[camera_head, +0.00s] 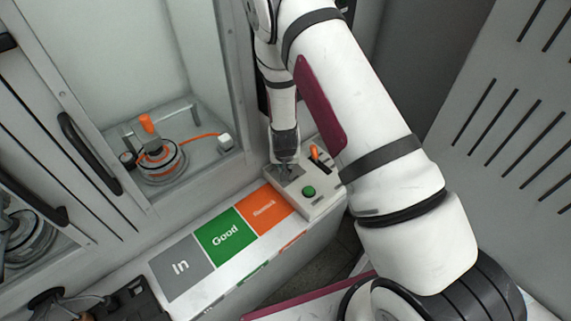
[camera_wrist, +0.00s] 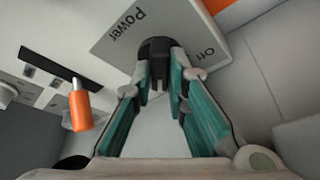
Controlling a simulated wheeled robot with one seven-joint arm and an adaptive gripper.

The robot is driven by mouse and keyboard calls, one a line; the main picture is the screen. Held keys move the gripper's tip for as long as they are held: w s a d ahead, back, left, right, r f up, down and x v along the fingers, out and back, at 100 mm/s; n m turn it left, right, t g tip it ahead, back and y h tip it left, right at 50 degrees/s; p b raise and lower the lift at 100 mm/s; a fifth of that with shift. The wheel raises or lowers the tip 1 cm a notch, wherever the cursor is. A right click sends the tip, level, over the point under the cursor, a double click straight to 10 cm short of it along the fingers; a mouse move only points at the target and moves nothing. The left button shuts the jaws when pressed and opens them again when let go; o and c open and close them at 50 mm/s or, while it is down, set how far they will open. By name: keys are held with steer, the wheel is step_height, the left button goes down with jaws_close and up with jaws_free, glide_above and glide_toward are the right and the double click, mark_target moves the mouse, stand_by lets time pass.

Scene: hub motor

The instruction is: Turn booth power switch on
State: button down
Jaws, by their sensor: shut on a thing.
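The booth power switch is a black knob (camera_wrist: 156,48) on a grey plate (camera_wrist: 112,47) marked "Power" and "Off" in the wrist view. My gripper (camera_wrist: 160,82) has its teal-padded fingers closed in on the knob, one on each side. The fingertips hide part of the knob, and I cannot tell its exact pointing direction. In the head view my gripper (camera_head: 286,168) is low over the far left part of the light control box (camera_head: 325,206). There the knob is hidden by the fingers.
An orange lever (camera_head: 315,153) stands close to the right of my gripper; it also shows in the wrist view (camera_wrist: 80,108). A green button (camera_head: 309,191) is nearer. In, Good and Rework areas (camera_head: 225,237) lie left. A glass booth holds a motor fixture (camera_head: 160,160).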

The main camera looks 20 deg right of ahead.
steer(key=shift+f+m, duration=0.1)
steer(key=shift+m, duration=0.4)
steer(key=c, duration=1.6)
jaws_free()
steer(key=v, duration=1.2)
steer(key=shift+w+a, duration=0.15)
steer(key=shift+a, duration=0.05)
